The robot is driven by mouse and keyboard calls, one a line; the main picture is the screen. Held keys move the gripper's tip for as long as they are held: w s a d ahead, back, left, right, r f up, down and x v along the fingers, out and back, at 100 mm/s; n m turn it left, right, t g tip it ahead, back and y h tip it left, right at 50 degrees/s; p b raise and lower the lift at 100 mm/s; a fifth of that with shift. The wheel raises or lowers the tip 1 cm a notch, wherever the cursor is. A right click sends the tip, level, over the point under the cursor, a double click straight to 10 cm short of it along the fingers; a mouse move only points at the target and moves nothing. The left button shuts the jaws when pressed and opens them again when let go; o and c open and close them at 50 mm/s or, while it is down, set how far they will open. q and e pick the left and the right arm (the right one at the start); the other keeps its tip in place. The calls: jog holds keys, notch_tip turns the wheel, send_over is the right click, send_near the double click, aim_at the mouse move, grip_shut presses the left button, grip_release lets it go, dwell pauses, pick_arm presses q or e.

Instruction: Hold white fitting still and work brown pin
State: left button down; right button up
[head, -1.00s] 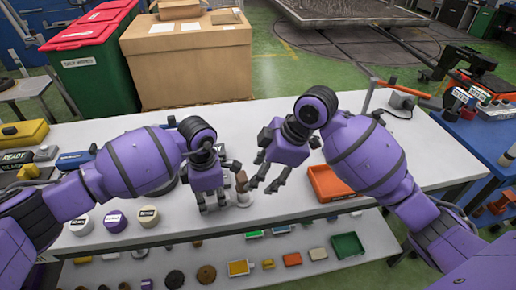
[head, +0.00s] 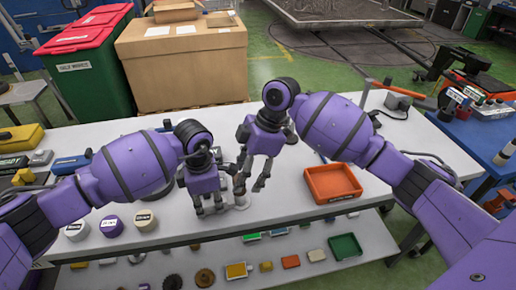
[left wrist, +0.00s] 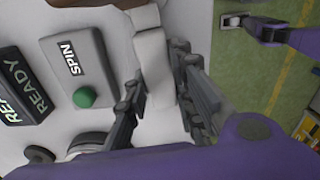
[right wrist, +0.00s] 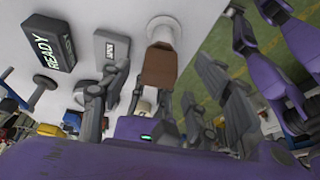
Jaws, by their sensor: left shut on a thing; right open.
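The white fitting (head: 241,203) stands on the white table, partly hidden behind my grippers in the head view. In the left wrist view the white fitting (left wrist: 153,62) lies between the fingers of my left gripper (head: 208,211), which is shut on it. The brown pin (right wrist: 160,66) sits on the white fitting in the right wrist view. My right gripper (head: 251,188) is open, its fingers (right wrist: 172,85) on either side of the brown pin with room beside it. In the head view the right gripper hides most of the pin.
A grey SPIN box (left wrist: 78,65) with a green button and a dark READY sign (left wrist: 24,92) are close by. An orange tray (head: 333,183) sits to the right. Several round labelled pieces (head: 110,225) lie at the table's front left. A shelf below holds small parts.

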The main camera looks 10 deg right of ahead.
jog(key=shift+x, duration=2.3)
jog(key=c, duration=1.4)
